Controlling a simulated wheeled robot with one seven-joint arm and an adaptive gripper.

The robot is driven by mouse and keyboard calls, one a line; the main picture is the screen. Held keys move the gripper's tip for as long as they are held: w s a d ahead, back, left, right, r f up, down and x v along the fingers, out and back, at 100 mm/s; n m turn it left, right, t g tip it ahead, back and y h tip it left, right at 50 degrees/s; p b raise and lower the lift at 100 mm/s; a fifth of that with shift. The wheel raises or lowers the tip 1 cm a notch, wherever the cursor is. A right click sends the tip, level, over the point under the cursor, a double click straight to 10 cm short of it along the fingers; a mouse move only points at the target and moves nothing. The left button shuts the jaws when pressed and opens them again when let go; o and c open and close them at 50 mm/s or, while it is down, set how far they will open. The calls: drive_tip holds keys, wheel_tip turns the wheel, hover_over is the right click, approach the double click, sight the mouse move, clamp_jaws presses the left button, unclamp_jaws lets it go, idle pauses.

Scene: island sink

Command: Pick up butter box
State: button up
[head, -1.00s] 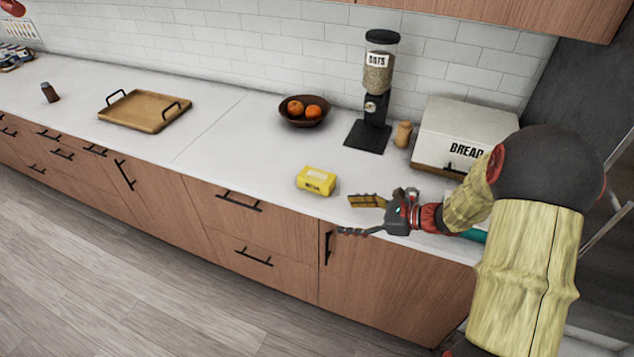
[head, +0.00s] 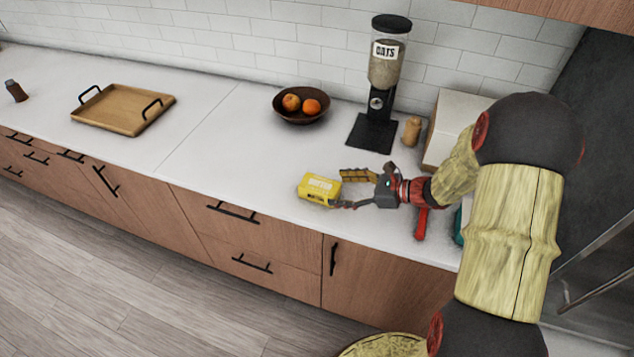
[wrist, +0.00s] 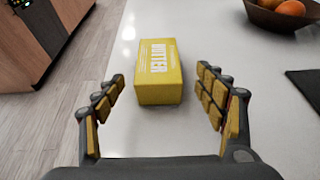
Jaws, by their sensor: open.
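The yellow butter box (head: 319,189) lies on the white counter near its front edge. In the wrist view the butter box (wrist: 160,72) lies ahead, with its lettered face up and its near end toward me. My gripper (head: 341,190) is just to the right of the box in the head view, its fingers pointing at it. My gripper (wrist: 163,98) is open and empty in the wrist view. Its two fingers stand apart on either side of the box's near end, with counter showing between each finger and the box.
A dark bowl (head: 284,114) with oranges, an oats dispenser (head: 370,132) and a small wooden shaker (head: 412,131) stand behind. The bread box (head: 455,112) is partly hidden by my arm. A wooden tray (head: 122,109) lies left. The counter (head: 220,140) between is clear.

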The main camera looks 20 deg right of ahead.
sight(320, 187)
drive_tip(key=shift+r+b+x, duration=0.15)
drive_tip(key=shift+b+x, duration=0.4)
drive_tip(key=shift+x, duration=1.25)
drive_tip(key=shift+r+b+x, duration=0.15)
drive_tip(key=shift+b+x, duration=0.4)
drive_tip(key=shift+x, duration=1.25)
drive_tip(key=shift+a, duration=0.2)
drive_tip(key=shift+c, duration=0.3)
drive_tip(key=c, duration=1.4)
